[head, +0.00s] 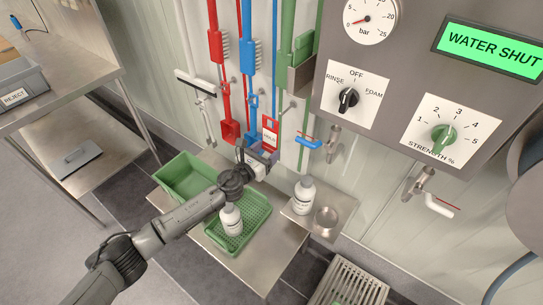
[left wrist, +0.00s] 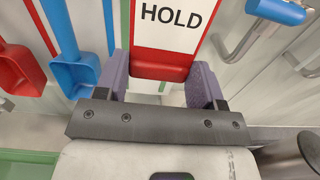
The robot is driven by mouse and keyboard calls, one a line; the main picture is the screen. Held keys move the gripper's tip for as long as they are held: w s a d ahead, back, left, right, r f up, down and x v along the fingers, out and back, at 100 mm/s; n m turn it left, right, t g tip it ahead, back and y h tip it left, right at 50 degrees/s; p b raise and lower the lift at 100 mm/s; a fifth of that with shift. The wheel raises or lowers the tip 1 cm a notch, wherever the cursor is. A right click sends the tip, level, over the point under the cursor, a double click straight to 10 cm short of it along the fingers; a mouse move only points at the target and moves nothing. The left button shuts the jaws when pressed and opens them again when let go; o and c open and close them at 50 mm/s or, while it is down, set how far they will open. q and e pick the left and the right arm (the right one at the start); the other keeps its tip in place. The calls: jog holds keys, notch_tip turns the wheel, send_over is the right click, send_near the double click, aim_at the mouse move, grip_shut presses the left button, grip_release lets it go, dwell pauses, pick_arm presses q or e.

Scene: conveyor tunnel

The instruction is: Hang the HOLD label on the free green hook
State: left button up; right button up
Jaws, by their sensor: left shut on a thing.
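The HOLD label (head: 270,133) is a white card with a red border, upright in front of the tool wall. In the left wrist view the label (left wrist: 172,30) shows large, its red lower edge between the purple finger pads. My left gripper (head: 261,156) is shut on that lower edge. On the wall behind hang green tools on a green strip (head: 303,120), right of the label. A small metal peg (head: 289,105) sticks out near this strip; I cannot tell whether it is the free green hook. My right gripper is not in view.
Red tools (head: 216,47) and blue tools (head: 249,55) hang left of the label. A blue-handled valve (head: 308,142) juts out at right.

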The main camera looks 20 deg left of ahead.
pick_arm(q)
jog(key=shift+f, duration=0.1)
jog(key=shift+w+y+b, duration=0.3)
jog(key=shift+b+x, duration=0.6)
jog(key=shift+x, duration=0.65)
jog(key=shift+w, duration=0.1)
jog(key=shift+w, duration=0.1)
jog(key=b+x, duration=0.3)
jog(key=x, duration=0.2)
jog(key=shift+w+b, duration=0.1)
jog(key=shift+b, duration=0.25)
